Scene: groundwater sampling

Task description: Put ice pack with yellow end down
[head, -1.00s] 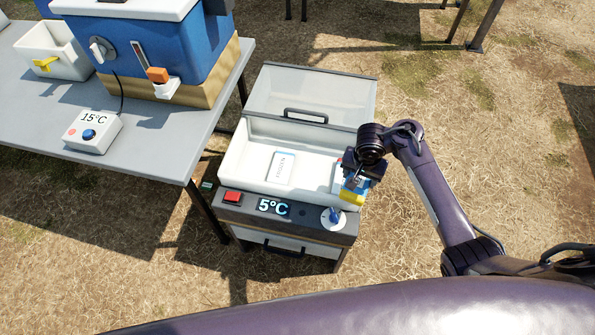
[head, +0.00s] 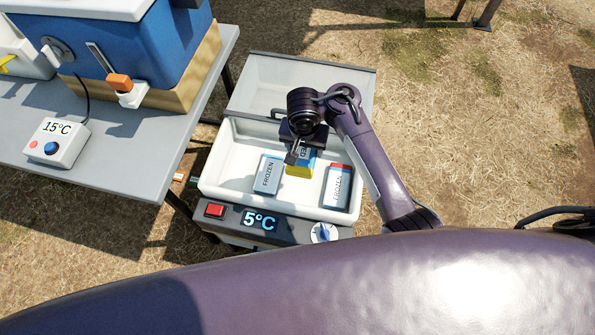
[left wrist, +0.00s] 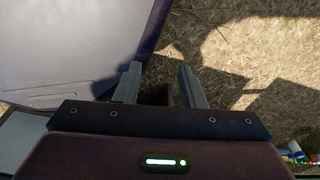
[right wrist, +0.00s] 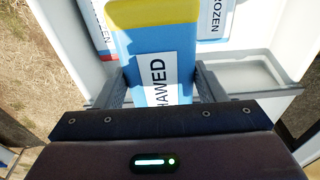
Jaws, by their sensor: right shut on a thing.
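The blue ice pack with the yellow end (head: 300,168) is in my right gripper (head: 293,150), over the white open cooler box (head: 228,150). The right wrist view shows the pack (right wrist: 150,50) between both fingers, yellow end away from the palm, with a white label whose visible letters read "HAWED". I cannot tell whether it touches the box floor. A pack labelled FROZEN (head: 268,175) lies just left of it, and a FROZEN pack with a red end (head: 338,187) lies to the right. My left gripper (left wrist: 160,85) is open and empty.
The cooler's clear lid (head: 300,85) stands open at the back. Its front panel (head: 285,232) has a red button, a 5°C display and a dial. A grey table (head: 110,150) with a blue cooler (head: 130,50) and a 15°C control box (head: 57,143) stands left.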

